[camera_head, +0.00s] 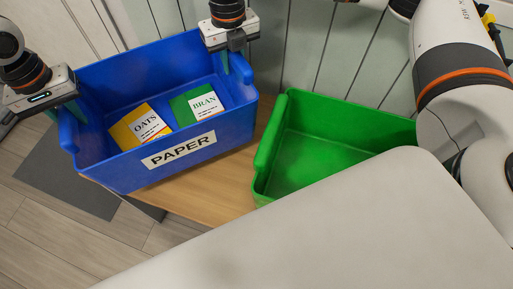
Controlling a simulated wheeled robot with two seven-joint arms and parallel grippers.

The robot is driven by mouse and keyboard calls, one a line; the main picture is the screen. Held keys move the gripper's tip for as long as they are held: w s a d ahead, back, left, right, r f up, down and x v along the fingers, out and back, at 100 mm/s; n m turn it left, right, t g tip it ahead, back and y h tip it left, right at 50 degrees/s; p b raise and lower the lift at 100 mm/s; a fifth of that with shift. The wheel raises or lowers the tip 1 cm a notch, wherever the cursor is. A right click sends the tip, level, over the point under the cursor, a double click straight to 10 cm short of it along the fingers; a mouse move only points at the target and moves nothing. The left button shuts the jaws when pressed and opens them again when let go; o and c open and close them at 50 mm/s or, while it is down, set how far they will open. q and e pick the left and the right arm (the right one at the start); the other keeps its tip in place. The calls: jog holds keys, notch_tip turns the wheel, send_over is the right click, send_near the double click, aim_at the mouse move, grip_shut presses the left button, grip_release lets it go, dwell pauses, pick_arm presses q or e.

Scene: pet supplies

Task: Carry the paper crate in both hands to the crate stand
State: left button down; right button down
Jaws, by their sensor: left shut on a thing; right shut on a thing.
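The blue paper crate (118,169), with a white PAPER label on its front, is at the left of the head view. It holds a yellow OATS box (138,125) and a green BRAN box (201,104). My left gripper (74,106) is shut on the crate's left side. My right gripper (226,62) is shut on its right side. A wooden surface (222,185) shows under and beside the crate. I cannot tell whether the crate rests on it or hangs above it, or whether this surface is the crate stand.
An empty-looking green crate (318,140) stands right of the paper crate, close to its right end. A pale body part of mine hides the lower right. A dark mat (70,180) lies on the plank floor at left. A panelled wall (330,50) is behind.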

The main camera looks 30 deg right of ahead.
aim_at(91, 137)
pick_arm(q)
jog(key=shift+f, duration=0.55)
pick_arm(e)
jog(key=shift+f, duration=0.55)
pick_arm(q)
jog(key=shift+f+b, duration=0.15)
jog(key=shift+b, duration=0.15)
pick_arm(e)
jog(key=shift+f, duration=0.15)
